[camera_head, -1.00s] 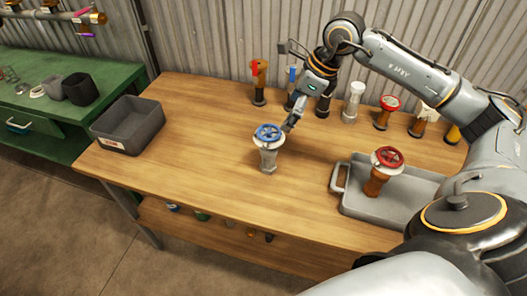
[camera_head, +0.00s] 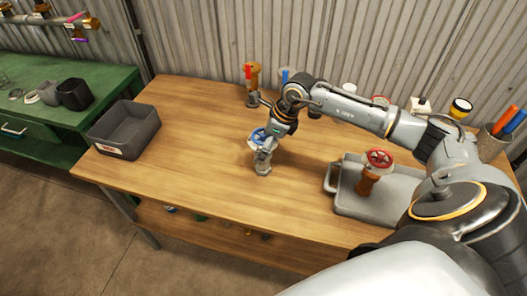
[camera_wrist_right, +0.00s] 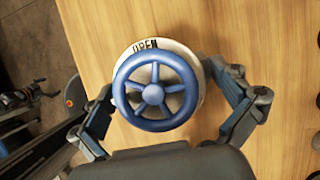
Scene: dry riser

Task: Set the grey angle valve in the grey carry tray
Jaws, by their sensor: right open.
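The grey angle valve (camera_head: 263,168) stands upright on the wooden table, near the middle, with a blue handwheel (camera_head: 258,135) on top. In the right wrist view the blue wheel (camera_wrist_right: 154,91) fills the centre, over a pale flange marked OPEN. My right gripper (camera_head: 268,146) is at the valve, partly hiding it. Its open fingers (camera_wrist_right: 163,98) lie on either side of the wheel; contact cannot be told. The grey carry tray (camera_head: 350,206) lies at the table's right, holding a brown valve with a red wheel (camera_head: 372,176). My left gripper is not in view.
A dark grey bin (camera_head: 125,128) stands at the table's left end. Several fittings line the back edge, including one with a red-orange handle (camera_head: 250,74). My right arm covers part of the back row and the tray's right side. The table between bin and valve is clear.

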